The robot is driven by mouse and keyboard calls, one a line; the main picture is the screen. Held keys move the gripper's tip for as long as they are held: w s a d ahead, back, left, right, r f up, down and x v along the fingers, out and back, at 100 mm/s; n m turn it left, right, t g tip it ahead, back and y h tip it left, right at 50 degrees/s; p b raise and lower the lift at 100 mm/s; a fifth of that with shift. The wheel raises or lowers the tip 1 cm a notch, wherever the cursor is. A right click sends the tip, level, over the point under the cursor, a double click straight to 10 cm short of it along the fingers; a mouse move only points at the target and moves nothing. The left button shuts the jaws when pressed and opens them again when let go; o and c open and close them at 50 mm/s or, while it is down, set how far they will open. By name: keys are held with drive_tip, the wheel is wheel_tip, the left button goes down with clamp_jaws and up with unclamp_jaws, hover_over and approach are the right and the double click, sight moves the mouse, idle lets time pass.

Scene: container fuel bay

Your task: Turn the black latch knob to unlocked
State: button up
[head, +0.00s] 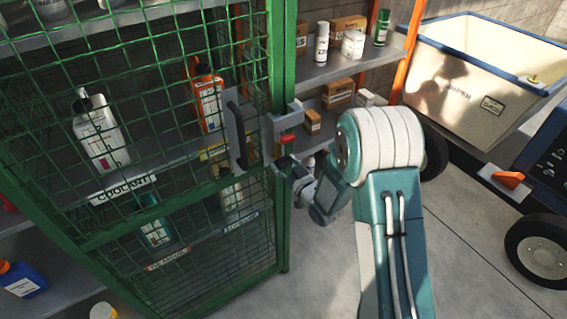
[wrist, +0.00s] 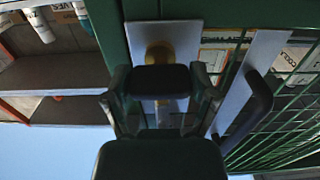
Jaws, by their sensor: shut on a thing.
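The black latch knob (wrist: 160,79) shows in the wrist view as a dark block in front of a pale plate with a brass-coloured disc (wrist: 159,52). The fingers of my gripper (wrist: 162,92) stand on both sides of it, shut on it. In the head view my gripper (head: 290,172) reaches from the right to the edge of the green mesh door (head: 130,225), just below a red piece (head: 287,138) on the latch bracket. The knob is hidden there by my gripper, and its turn angle cannot be told.
A black pull handle (head: 236,135) is beside the latch on the door; it also shows in the wrist view (wrist: 246,104). Shelves (head: 345,68) of bottles and boxes stand behind. A cream cart (head: 480,70) is at the right. Floor in front is clear.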

drive_tip(key=shift+n, duration=0.3)
drive_tip(key=n, duration=0.8)
drive_tip(key=shift+r+n, duration=0.1)
drive_tip(key=shift+n, duration=0.2)
drive_tip(key=n, duration=0.5)
drive_tip(key=shift+n, duration=1.7)
drive_tip(key=shift+f, duration=0.2)
drive_tip(key=o, duration=1)
drive_tip(key=shift+a, duration=0.1)
